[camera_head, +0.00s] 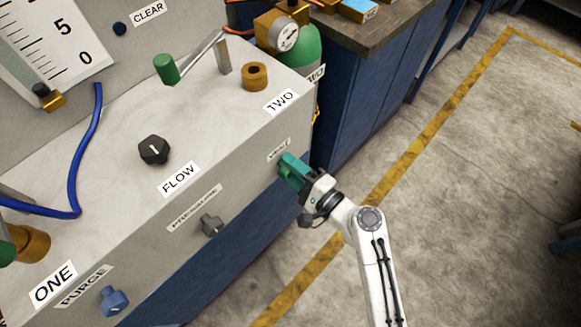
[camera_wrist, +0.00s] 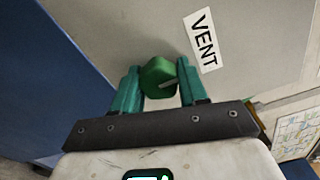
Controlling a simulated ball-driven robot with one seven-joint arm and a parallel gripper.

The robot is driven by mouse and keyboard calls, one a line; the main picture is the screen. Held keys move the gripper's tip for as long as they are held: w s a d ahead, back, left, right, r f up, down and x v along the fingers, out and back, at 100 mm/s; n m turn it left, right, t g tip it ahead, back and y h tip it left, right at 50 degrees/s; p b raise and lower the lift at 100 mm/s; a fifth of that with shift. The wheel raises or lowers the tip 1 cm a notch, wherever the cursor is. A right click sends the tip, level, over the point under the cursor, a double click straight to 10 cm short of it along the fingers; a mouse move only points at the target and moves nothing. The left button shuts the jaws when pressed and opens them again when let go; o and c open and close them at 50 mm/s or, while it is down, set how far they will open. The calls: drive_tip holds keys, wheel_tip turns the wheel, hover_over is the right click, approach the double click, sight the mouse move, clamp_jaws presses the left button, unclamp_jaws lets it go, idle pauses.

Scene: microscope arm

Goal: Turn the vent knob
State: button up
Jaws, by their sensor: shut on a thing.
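The vent knob (camera_wrist: 158,78) is green and faceted, with a pale pointer line, on the grey front panel beside a white VENT label (camera_wrist: 201,40). In the wrist view my gripper (camera_wrist: 160,82) has its teal fingers on both sides of the knob, shut on it. In the head view my gripper (camera_head: 289,170) is at the right end of the front panel, just below the small VENT label (camera_head: 278,150). There the fingers hide the knob.
The panel also bears a grey knob (camera_head: 211,225) and a blue PURGE knob (camera_head: 114,299) to the left. A black FLOW knob (camera_head: 154,150) is on top. A blue cabinet (camera_head: 365,105) stands behind my gripper. Open floor (camera_head: 470,200) lies to the right.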

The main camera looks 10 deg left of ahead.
drive_tip(key=o, duration=0.9)
drive_tip(key=shift+w+d, duration=0.2)
drive_tip(key=shift+d, duration=0.05)
drive_tip(key=shift+o, duration=0.7)
drive_tip(key=shift+s+a, duration=0.1)
drive_tip(key=v, duration=1)
drive_tip(key=shift+s+d, duration=0.25)
drive_tip(key=shift+d, duration=0.05)
